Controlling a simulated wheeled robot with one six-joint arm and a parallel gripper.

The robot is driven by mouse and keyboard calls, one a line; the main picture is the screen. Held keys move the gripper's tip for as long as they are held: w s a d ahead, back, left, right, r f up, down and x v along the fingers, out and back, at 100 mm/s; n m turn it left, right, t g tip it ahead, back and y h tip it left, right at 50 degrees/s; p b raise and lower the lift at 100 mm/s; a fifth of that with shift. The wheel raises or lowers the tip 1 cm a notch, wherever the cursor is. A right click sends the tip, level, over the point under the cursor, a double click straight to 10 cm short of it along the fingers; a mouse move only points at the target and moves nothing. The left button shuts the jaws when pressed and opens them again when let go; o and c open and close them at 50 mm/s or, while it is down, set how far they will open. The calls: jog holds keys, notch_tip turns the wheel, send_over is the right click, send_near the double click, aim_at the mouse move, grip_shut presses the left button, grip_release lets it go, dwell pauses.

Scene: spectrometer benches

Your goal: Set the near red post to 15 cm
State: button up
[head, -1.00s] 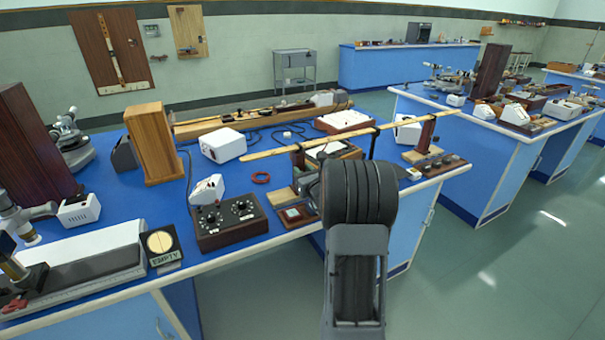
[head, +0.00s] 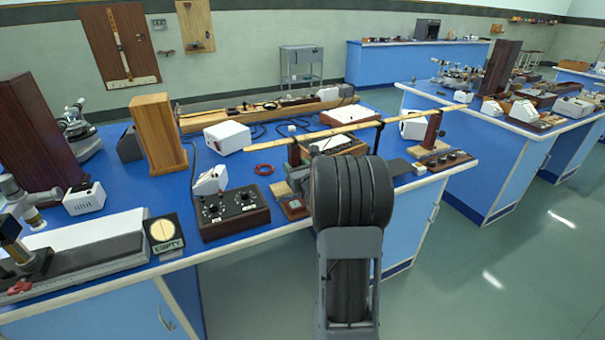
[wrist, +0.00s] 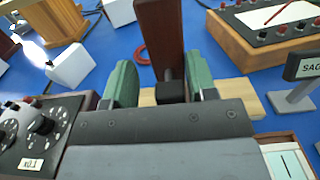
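The near red post (head: 294,154) stands on the blue bench and supports the left part of a long wooden rule (head: 350,127). My arm hides the area just right of its foot. In the wrist view the red-brown post (wrist: 160,35) rises between the green pads of my gripper (wrist: 162,82). The pads stand on either side of it, with a gap visible at the left pad, so my gripper looks open. A dark block (wrist: 172,92) sits low by the post. The far red post (head: 432,131) supports the rule's right part. No height scale is readable.
A dark knob box (head: 233,212) stands left of the post, with a red ring (head: 264,170) behind it. In the wrist view a small "SAG" sign (wrist: 305,66) and a wooden knob box (wrist: 262,40) stand at the right. Open floor (head: 500,270) lies right of the bench.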

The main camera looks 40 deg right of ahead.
jog(key=v, duration=1.3)
jog(key=shift+s, duration=0.3)
